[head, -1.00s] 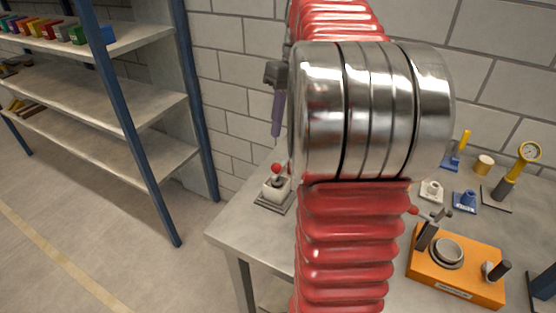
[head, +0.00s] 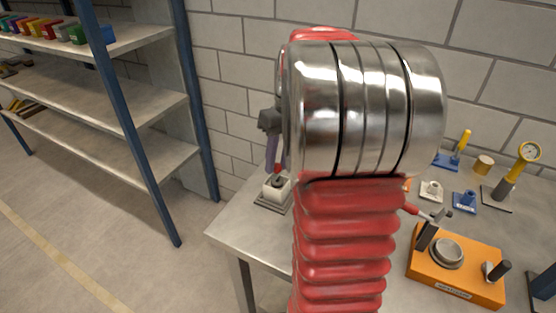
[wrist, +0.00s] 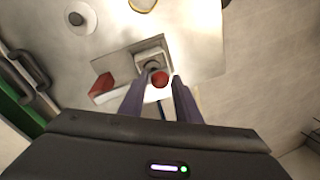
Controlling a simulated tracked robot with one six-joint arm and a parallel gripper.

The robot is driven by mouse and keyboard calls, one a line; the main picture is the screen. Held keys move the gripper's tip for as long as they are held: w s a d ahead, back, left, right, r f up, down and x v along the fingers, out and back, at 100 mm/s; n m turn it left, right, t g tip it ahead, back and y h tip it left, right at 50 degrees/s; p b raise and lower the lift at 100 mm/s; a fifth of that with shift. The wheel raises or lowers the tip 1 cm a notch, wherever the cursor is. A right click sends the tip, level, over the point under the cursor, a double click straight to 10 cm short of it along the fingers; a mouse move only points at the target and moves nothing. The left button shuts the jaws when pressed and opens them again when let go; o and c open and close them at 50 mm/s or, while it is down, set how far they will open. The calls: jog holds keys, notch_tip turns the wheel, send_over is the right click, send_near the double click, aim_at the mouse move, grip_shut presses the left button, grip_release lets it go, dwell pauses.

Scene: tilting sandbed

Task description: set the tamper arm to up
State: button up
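A small pale block device (head: 277,188) on a grey plate stands at the table's left corner. In the wrist view its red ball knob (wrist: 160,78) shows in front of the pale block (wrist: 153,57). I take this knobbed lever for the tamper arm, though no label is readable. My gripper (head: 271,158) is above the device in the head view, fingers pointing down. In the wrist view my gripper (wrist: 163,78) is open, with the knob between the finger ends; I cannot tell whether they touch it. In the head view the fingers and arm hide most of the lever.
An orange base (head: 455,272) with a round cup and a red-tipped lever stands on the table's right. A yellow-rimmed gauge (head: 529,152) and small blue and white fittings stand behind it. A brick wall closes the back; a shelf rack (head: 125,110) stands left.

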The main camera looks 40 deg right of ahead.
jog(key=shift+c, duration=0.5)
grip_shut()
jog(key=shift+r, duration=0.15)
